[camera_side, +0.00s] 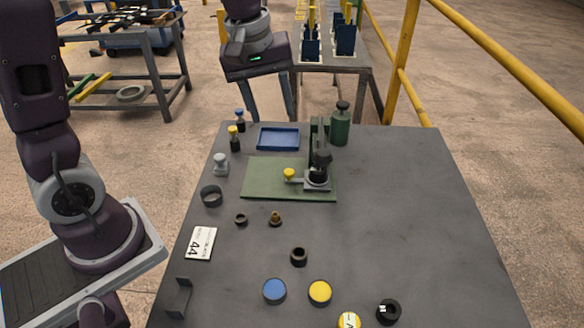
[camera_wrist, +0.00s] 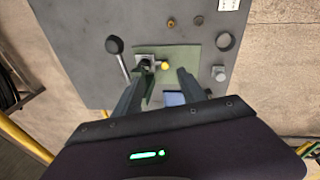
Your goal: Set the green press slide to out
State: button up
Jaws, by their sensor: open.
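The green press (camera_side: 319,150) stands upright on a green mat (camera_side: 262,181) near the far middle of the table. A yellow knob (camera_side: 289,174) sticks out from the left side of its grey base, low over the mat. In the wrist view, the knob (camera_wrist: 166,65) lies ahead of the fingertips, between their lines, and the press base (camera_wrist: 148,61) is just left of it. My gripper (camera_side: 273,121) is open and empty, high behind the mat and apart from the press. Its left finger in the wrist view partly hides the press.
A blue tray (camera_side: 278,139) lies behind the mat, and a dark green bottle (camera_side: 340,125) stands right of it, behind the press. Small bottles, a grey knobbed block (camera_side: 221,164) and rings line the left edge. The table's right side is clear.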

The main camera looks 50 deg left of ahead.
aim_at(289, 172)
jog(key=w+a+f+n, duration=0.1)
jog(key=w+f+n, duration=0.1)
jog(key=f, duration=0.6)
jog(key=w+a+f+n+g, duration=0.1)
jog(key=w+a+f+n, duration=0.1)
jog(key=f, duration=0.5)
jog(key=w+a+f+n+g, duration=0.1)
jog(key=w+f+n, duration=0.2)
jog(key=f, duration=0.5)
jog(key=shift+w+a+f, duration=0.2)
jog(key=shift+w+f, duration=0.15)
jog(key=shift+w, duration=0.3)
jog(key=shift+c, duration=0.3)
grip_shut()
